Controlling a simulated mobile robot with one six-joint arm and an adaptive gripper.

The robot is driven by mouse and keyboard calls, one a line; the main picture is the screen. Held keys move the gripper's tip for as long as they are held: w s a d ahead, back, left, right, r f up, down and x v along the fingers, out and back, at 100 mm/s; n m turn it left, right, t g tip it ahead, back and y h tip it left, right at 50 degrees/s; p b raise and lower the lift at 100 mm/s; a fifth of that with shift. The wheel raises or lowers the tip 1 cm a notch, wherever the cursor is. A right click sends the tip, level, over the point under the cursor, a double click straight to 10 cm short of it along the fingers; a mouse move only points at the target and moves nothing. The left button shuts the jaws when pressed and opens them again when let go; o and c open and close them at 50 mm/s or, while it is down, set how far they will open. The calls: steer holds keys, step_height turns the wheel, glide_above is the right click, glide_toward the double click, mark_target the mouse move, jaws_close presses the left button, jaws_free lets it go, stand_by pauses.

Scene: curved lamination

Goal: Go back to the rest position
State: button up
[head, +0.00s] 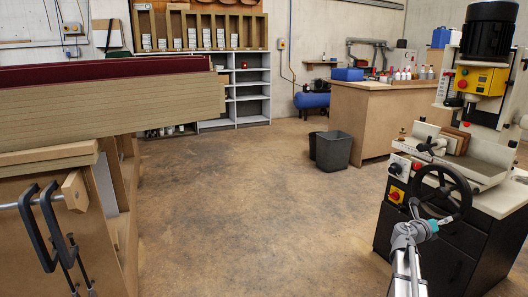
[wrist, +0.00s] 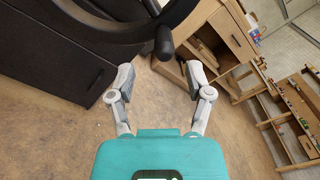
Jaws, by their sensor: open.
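My gripper (wrist: 160,76) is open and empty in the wrist view, with its two grey fingers spread apart. A black handwheel (head: 440,191) is on the front of the machine (head: 486,160) at the right of the head view. Its rim crosses the top of the wrist view, and its dark handle knob (wrist: 164,44) lies just beyond and between the fingertips, with no visible grip on it. In the head view my arm reaches up from the bottom right to the wheel; the fingertips are hard to make out there.
A workbench with long boards (head: 110,108) and clamps stands at the left. A dark bin (head: 331,150) stands on the floor by a wooden cabinet (head: 375,118). Shelves (head: 250,88) line the back wall. The middle floor (head: 235,215) is clear.

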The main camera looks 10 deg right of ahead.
steer(key=s+a+f+m+g+y+p, duration=0.1)
steer(key=s+a+f+m+y+p, duration=0.25)
steer(key=a+m, duration=0.8)
steer(key=a+f+m+g+y+p, duration=0.15)
steer(key=a+f+m+y, duration=0.55)
steer(key=a, duration=0.8)
steer(key=s+a+r+m+g+y+p, duration=0.1)
steer(key=s+a+m+y+p, duration=0.2)
steer(key=a, duration=0.5)
steer(key=s+a+m+g+y, duration=0.1)
steer(key=s+a+m, duration=0.3)
steer(key=a, duration=0.5)
steer(key=s+a+r+m+g+y+p, duration=0.1)
steer(key=s+a+m+y+p, duration=0.15)
steer(key=a+m, duration=0.4)
step_height(320, 180, up, 37)
steer(key=a+n+p, duration=0.1)
steer(key=p, duration=3.5)
steer(key=shift+w+n, duration=0.35)
steer(key=shift+n, duration=0.05)
